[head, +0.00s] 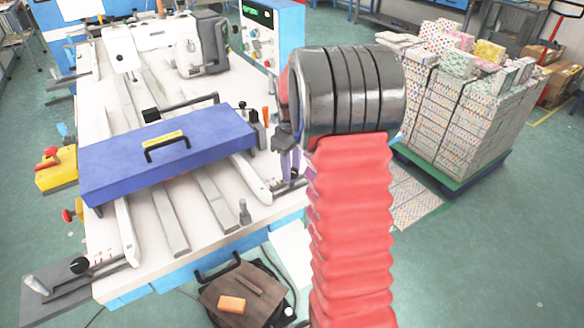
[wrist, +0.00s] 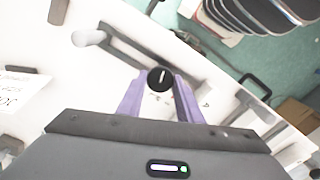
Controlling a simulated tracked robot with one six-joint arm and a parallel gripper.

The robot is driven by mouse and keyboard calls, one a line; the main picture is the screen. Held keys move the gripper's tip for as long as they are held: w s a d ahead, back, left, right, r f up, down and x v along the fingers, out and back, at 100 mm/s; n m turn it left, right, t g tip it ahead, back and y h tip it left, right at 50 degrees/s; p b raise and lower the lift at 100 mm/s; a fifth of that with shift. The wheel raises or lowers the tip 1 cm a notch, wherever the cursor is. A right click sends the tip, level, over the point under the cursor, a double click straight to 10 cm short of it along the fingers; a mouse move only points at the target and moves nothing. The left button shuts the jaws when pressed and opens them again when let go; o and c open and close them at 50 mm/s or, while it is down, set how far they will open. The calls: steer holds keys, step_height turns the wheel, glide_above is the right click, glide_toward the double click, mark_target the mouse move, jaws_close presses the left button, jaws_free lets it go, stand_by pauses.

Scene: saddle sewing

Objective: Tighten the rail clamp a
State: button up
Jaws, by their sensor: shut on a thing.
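My gripper (wrist: 160,90) has two purple fingers, one on each side of a round black knob (wrist: 160,76) with a white line on its top. The fingers are shut on this knob, which I take to be that of rail clamp a; no label shows. In the head view my gripper (head: 289,163) is at the right edge of the white machine table, partly hidden by my red arm. The knob is hidden there. A similar black knob (head: 79,265) sits on a clamp at the table's near left corner.
A blue beam (head: 190,155) with a black handle lies across the rails of the white table (head: 215,245). A grey post (head: 244,212) stands near the front edge. A loaded pallet (head: 450,165) stands at right.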

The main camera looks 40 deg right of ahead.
steer(key=shift+d, duration=0.15)
steer(key=shift+c, duration=0.4)
steer(key=shift+m, duration=0.4)
steer(key=m, duration=0.9)
steer(key=shift+m, duration=0.4)
steer(key=m, duration=0.5)
steer(key=shift+m, duration=2.5)
